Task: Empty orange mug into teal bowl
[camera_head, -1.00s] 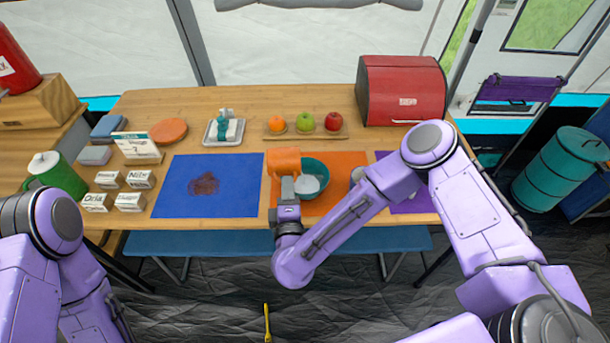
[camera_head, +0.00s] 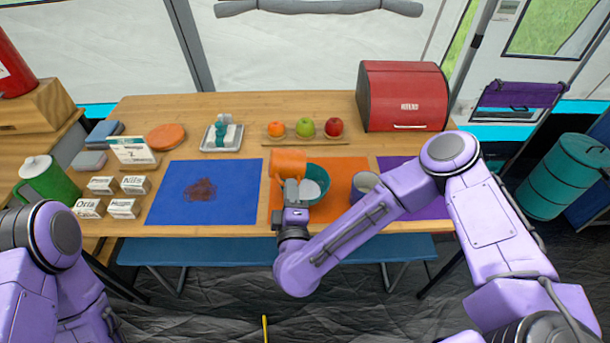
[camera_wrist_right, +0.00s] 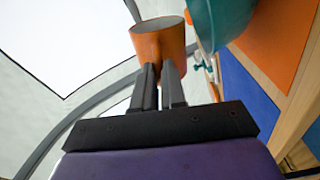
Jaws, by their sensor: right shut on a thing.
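My right gripper (camera_head: 292,192) is shut on the orange mug (camera_head: 288,163) and holds it up beside the teal bowl (camera_head: 322,192), at the bowl's left rim. The mug is tilted, its open end turned toward the bowl's side. In the right wrist view the mug (camera_wrist_right: 165,45) sits at the tips of my right gripper (camera_wrist_right: 160,75), and the bowl (camera_wrist_right: 225,18) is close on its right. Something white shows inside the bowl. I cannot tell what is left in the mug. Only part of my left arm shows; its gripper is out of view.
The bowl stands on an orange mat (camera_head: 345,172). A blue mat (camera_head: 235,190) with a dark stain lies left. Behind are fruits on a board (camera_head: 290,142) and a red bread box (camera_head: 403,95).

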